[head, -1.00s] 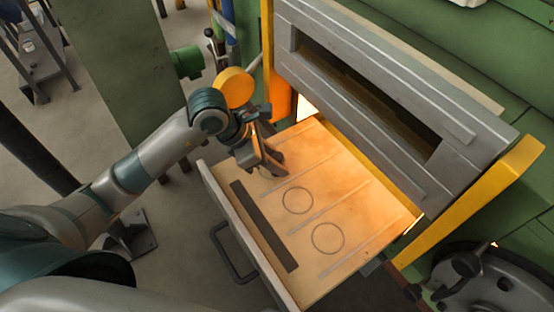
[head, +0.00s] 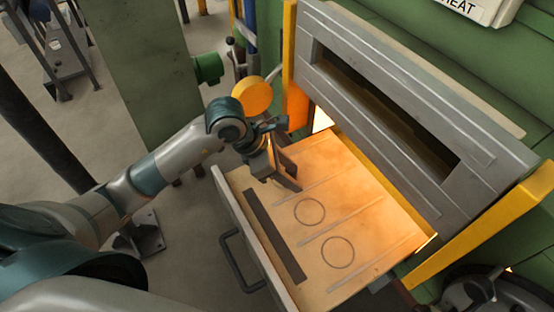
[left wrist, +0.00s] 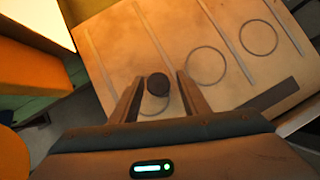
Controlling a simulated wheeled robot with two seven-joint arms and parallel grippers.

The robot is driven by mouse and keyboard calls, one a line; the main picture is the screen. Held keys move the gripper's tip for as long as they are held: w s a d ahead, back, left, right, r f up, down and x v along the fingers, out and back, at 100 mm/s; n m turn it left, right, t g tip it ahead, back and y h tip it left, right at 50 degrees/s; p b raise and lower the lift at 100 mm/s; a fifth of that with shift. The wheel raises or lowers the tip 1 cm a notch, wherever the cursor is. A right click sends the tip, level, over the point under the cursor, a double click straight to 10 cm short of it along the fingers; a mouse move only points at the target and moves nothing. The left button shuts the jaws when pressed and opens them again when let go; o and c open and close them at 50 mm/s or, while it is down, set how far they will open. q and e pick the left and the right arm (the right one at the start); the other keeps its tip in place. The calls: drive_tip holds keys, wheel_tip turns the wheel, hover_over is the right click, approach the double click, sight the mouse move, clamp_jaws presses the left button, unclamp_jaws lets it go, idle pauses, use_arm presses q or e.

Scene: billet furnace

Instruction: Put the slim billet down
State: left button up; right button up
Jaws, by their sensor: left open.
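The slim billet (left wrist: 158,84) shows in the left wrist view as a dark round end between the fingers of my left gripper (left wrist: 159,92). My left gripper is open, with a finger on each side of the billet and gaps showing. A drawn ring (left wrist: 152,113) shows partly just below the billet in that view; whether the billet stands inside it I cannot tell. In the head view my left gripper (head: 287,176) is low over the far left part of the pulled-out tray (head: 345,197), and I cannot make out the billet there. My right gripper is not in view.
Two empty rings (head: 309,211) (head: 338,252) lie along the tray, with thin raised strips between the places. A dark bar (head: 274,235) runs along its handle side. The grey furnace front (head: 400,100) and a yellow post (head: 480,230) stand close behind and right.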

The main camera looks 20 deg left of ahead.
use_arm(q)
drive_tip(key=b+v, duration=0.2)
drive_tip(key=v, duration=0.9)
drive_tip(key=shift+a+r+b, duration=0.15)
drive_tip(key=shift+r+b, duration=0.15)
drive_tip(key=shift+r, duration=0.05)
